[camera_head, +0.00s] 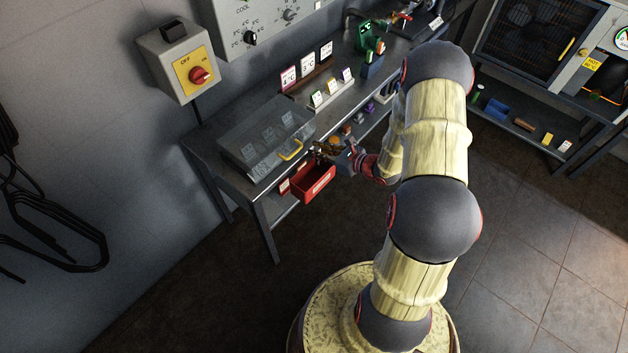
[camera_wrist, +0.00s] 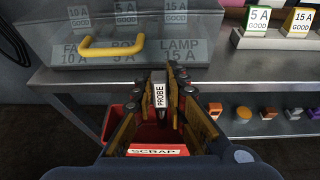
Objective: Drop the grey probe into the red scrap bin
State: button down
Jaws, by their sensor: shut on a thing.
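My gripper (camera_wrist: 159,98) is shut on the grey probe (camera_wrist: 159,95), which carries a white label reading PROBE. In the wrist view the probe shows between the fingers, over the opening of the red scrap bin (camera_wrist: 108,122). The bin has a white SCRAP label on its front. In the head view the red bin (camera_head: 315,184) hangs at the front of the bench, below its top, with my gripper (camera_head: 322,153) just above its back edge. The probe is too small to make out in the head view. The gap between probe and bin cannot be told exactly.
A clear-lidded case with a yellow handle (camera_wrist: 112,46) stands on the metal bench (camera_wrist: 60,76) behind the bin. Labelled cards (camera_wrist: 257,22) stand to the right. Several small coloured parts (camera_wrist: 268,113) sit on the lower shelf. The floor in front is clear.

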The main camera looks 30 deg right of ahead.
aim_at(320, 160)
jog(key=shift+f+b, duration=1.65)
jog(key=shift+f, duration=0.95)
jog(key=c, duration=1.7)
grip_release()
jog(key=shift+s, duration=0.1)
jog(key=v, duration=1.1)
jog(key=shift+s+d+r, duration=0.15)
jog(key=shift+s+r, duration=0.05)
jog(key=shift+s, duration=0.1)
